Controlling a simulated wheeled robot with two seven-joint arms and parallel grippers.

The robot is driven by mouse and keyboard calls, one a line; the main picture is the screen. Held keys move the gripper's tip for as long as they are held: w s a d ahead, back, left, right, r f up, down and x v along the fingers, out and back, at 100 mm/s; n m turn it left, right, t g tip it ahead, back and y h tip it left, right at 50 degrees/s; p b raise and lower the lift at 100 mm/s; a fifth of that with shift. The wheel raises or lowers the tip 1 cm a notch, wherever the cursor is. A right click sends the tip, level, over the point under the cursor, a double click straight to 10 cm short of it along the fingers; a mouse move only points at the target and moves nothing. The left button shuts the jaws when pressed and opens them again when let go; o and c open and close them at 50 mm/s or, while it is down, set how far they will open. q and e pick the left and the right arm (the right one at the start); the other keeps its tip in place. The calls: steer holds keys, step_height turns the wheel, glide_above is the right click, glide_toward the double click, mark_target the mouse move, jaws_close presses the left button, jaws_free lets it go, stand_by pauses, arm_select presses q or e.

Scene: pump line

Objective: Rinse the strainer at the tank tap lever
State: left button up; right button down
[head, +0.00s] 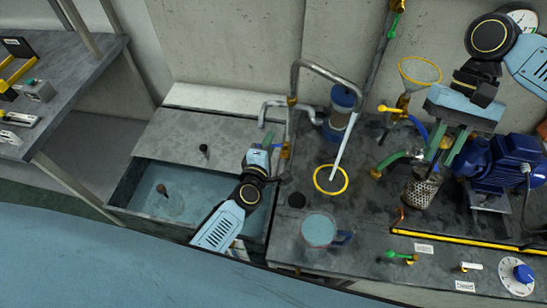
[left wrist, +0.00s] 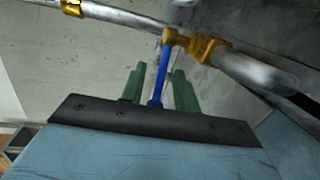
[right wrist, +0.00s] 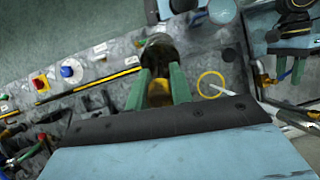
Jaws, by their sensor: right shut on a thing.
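The strainer (head: 422,190), a dark metal mesh cup, hangs upright in my right gripper (head: 446,148) over the grey worktop, left of the blue pump. In the right wrist view the strainer (right wrist: 160,50) shows beyond the green fingers (right wrist: 160,88), with a yellow-orange part between them. The blue tap lever (left wrist: 160,76) on a brass fitting (left wrist: 172,40) shows in the left wrist view. My left gripper (left wrist: 157,90) has its green fingers apart on either side of the lever, with gaps visible. In the head view my left gripper (head: 268,146) is beside the tap above the tank (head: 125,190).
The tank holds water, with a grey cover behind. A blue pump (head: 500,160) stands right of the strainer. A funnel (head: 420,70) is behind.

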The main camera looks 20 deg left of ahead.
arm_select(q)
steer(key=s+r, duration=0.2)
steer(key=s, duration=0.8)
steer(key=shift+s+p, duration=0.15)
steer(key=shift+p, duration=0.25)
steer(key=shift+s, duration=0.1)
